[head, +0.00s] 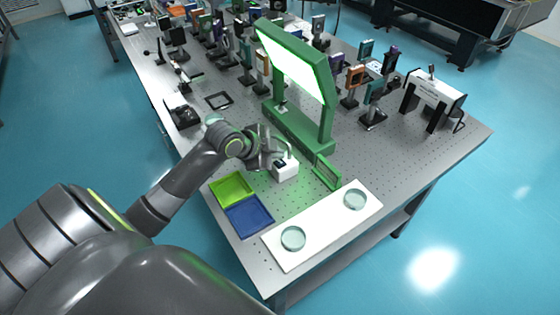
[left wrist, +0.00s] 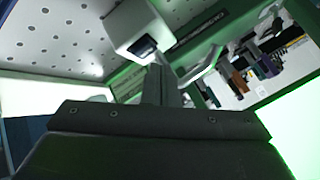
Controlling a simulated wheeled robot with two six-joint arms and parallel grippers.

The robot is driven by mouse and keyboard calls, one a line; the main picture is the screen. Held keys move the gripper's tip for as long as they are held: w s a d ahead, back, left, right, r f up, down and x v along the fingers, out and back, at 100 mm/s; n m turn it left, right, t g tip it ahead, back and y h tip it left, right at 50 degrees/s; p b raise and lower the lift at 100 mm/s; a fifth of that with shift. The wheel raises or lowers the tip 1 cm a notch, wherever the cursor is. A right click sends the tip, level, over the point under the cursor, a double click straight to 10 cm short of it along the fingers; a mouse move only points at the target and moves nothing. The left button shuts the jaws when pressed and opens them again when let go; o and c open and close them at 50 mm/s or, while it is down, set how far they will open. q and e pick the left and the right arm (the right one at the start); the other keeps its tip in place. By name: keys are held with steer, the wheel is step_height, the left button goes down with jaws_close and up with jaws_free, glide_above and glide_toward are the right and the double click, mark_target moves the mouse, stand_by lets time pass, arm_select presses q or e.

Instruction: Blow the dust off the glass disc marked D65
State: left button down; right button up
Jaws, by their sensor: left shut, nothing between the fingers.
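Two round clear glass discs, a nearer one (head: 293,238) and a farther one (head: 355,199), lie apart on a white mat (head: 322,225) at the table's near end. Any marking or dust on them is too small to make out. A small white box (head: 286,172) with a dark front patch and a bent spout stands left of the mat; it also shows in the left wrist view (left wrist: 128,22). My left gripper (head: 275,162) is shut and empty, right beside the box's dark patch; whether it touches is unclear. Its fingers (left wrist: 161,84) show close to the box. My right gripper is out of view.
A green tray (head: 232,187) and a blue tray (head: 250,216) lie left of the mat. A green frame with a bright panel (head: 295,62) and a small green rack (head: 326,172) stand behind. Several mounted optics crowd the far table. A white stand (head: 434,90) is at right.

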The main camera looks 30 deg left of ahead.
arm_select(q)
steer(key=shift+f, duration=0.1)
steer(key=shift+f, duration=0.35)
steer(key=shift+f+b, duration=0.4)
steer(key=shift+f, duration=0.05)
stand_by(0.5)
stand_by(0.4)
steer(key=shift+r+p, duration=0.85)
steer(key=shift+p, duration=0.05)
step_height(320, 180, up, 5)
steer(key=p, duration=0.5)
